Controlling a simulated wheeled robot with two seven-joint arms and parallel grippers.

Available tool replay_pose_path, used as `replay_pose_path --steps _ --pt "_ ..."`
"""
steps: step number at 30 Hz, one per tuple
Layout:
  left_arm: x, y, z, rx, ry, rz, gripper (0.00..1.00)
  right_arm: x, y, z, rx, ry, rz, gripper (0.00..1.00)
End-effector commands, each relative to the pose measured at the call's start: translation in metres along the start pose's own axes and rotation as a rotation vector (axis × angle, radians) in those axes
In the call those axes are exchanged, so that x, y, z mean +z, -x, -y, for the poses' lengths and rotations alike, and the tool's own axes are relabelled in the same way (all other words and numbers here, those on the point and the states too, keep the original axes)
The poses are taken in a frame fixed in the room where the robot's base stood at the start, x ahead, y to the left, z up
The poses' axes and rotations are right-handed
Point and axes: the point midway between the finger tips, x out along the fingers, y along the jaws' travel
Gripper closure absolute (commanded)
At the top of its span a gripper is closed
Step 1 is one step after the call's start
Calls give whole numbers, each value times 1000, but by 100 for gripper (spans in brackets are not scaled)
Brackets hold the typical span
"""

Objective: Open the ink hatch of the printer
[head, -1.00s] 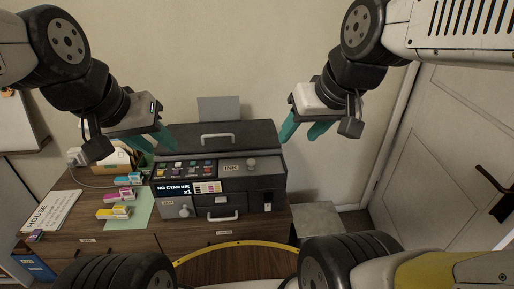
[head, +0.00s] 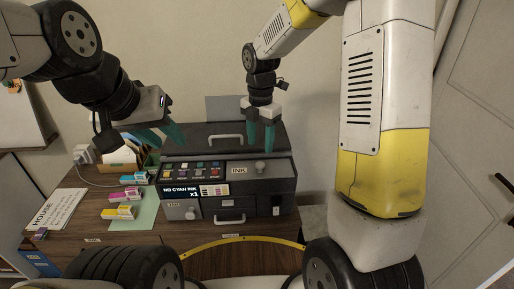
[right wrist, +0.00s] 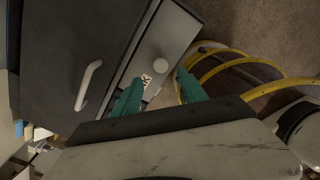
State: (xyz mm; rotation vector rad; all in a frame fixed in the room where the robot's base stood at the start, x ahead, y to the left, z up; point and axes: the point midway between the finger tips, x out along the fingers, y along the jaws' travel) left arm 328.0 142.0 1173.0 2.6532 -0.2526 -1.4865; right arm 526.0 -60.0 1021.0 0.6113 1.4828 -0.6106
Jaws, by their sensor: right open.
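The dark grey printer (head: 285,183) stands on the wooden desk. Its upper front panel carries an INK label (head: 238,170) and a round grey knob (head: 260,167), which I take as the ink hatch; it looks closed. My right gripper (head: 260,146) is open and points down above and behind the knob. In the right wrist view the knob (right wrist: 160,65) shows beyond and between the two teal fingers (right wrist: 161,92), apart from them; one finger partly hides the label. My left gripper (head: 162,138) is open and empty, above the printer's left side.
A lid handle (head: 226,140) is on the printer's top and a drawer handle (head: 229,218) is low in front. The display reads NO CYAN INK (head: 180,191). Coloured cartridges, including a yellow one (head: 119,212), lie left on the desk (head: 92,228). A door is at right.

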Motion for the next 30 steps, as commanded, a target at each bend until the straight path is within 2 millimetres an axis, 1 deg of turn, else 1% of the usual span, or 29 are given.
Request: replay_pose_path --steps 6,12,16,24,26,27,29,30 --pt "0 0 0 0 0 0 64 -1 -36 2 -6 1 -3 50" --pt "0 0 0 0 0 0 64 0 -62 1 -3 -2 -1 50" --pt "0 0 0 0 0 0 64 -1 -70 1 -2 -2 -1 50" --pt "0 0 0 0 0 0 64 0 -71 1 -1 -3 0 50" --pt "0 0 0 0 0 0 64 0 -71 1 -1 -3 0 62" --pt "0 0 0 0 0 0 64 0 -71 1 -1 -4 0 70" --pt "0 0 0 0 0 0 64 0 -71 1 -1 -4 0 82" --pt "0 0 0 0 0 0 64 0 -71 1 0 -4 0 89"
